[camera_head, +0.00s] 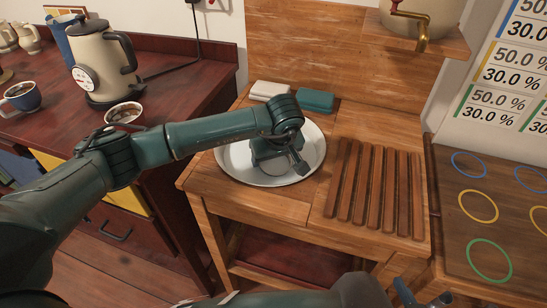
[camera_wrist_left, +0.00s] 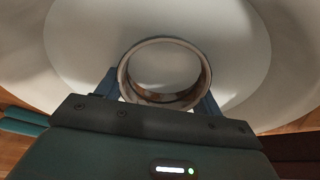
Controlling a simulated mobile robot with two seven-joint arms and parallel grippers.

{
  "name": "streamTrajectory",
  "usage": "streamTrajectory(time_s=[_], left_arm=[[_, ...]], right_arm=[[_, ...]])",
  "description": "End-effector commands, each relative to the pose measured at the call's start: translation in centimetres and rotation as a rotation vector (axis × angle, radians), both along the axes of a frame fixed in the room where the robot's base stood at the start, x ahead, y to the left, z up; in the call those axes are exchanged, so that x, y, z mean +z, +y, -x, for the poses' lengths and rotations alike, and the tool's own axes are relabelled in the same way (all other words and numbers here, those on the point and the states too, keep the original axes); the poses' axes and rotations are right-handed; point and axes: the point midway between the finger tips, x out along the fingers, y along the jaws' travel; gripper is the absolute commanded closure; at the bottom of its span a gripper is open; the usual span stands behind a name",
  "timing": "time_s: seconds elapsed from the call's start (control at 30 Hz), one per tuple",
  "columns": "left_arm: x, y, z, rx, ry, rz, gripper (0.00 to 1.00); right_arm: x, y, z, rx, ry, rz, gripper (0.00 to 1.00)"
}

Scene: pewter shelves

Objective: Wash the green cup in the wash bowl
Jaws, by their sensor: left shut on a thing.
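The wash bowl (camera_head: 310,151) is a wide, pale round basin on the wooden stand; its pale inside fills much of the left wrist view (camera_wrist_left: 85,45). My left gripper (camera_head: 275,170) reaches down into it. In the left wrist view its blue fingers are closed on both sides of a round cup (camera_wrist_left: 160,98). I look into the cup's mouth and see brownish marks on its inner wall. Its green outside does not show, and my gripper hides it in the head view. My right gripper (camera_head: 420,296) is low at the bottom edge, with its blue fingers apart and empty.
A white block (camera_head: 270,90) and a teal block (camera_head: 315,100) lie behind the bowl. A slatted rack (camera_head: 375,190) is to its right, below a brass tap (camera_head: 422,35). The left counter holds a kettle (camera_head: 100,60), a blue cup (camera_head: 22,98) and a pale-rimmed cup (camera_head: 124,113).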

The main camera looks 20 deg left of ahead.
Motion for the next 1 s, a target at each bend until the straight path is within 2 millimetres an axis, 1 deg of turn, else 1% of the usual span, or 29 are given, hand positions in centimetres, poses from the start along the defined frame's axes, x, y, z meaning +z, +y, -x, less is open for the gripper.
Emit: streamTrajectory(time_s=[0.23,0.37,0.47,0.83,1.0], left_arm=[[0.1,2.2,-0.1,0.003,-0.002,-0.003,0.6],[0.1,2.5,-0.1,-0.001,-0.002,-0.001,0.6],[0.0,1.8,-0.1,-0.002,-0.002,0.001,0.6],[0.0,-1.9,0.0,-0.003,-0.002,0.0,0.6],[0.0,-3.0,0.1,0.0,-0.001,-0.001,0.6]], right_arm=[[0.0,0.1,-0.1,0.003,-0.001,-0.001,0.64],[0.0,0.1,-0.2,0.003,-0.004,0.0,0.64],[-0.2,0.1,-0.2,0.004,-0.005,-0.001,0.64],[-1.0,0.2,-0.2,0.004,-0.004,-0.001,0.64],[-1.2,0.1,-0.2,0.004,-0.003,0.0,0.64]])
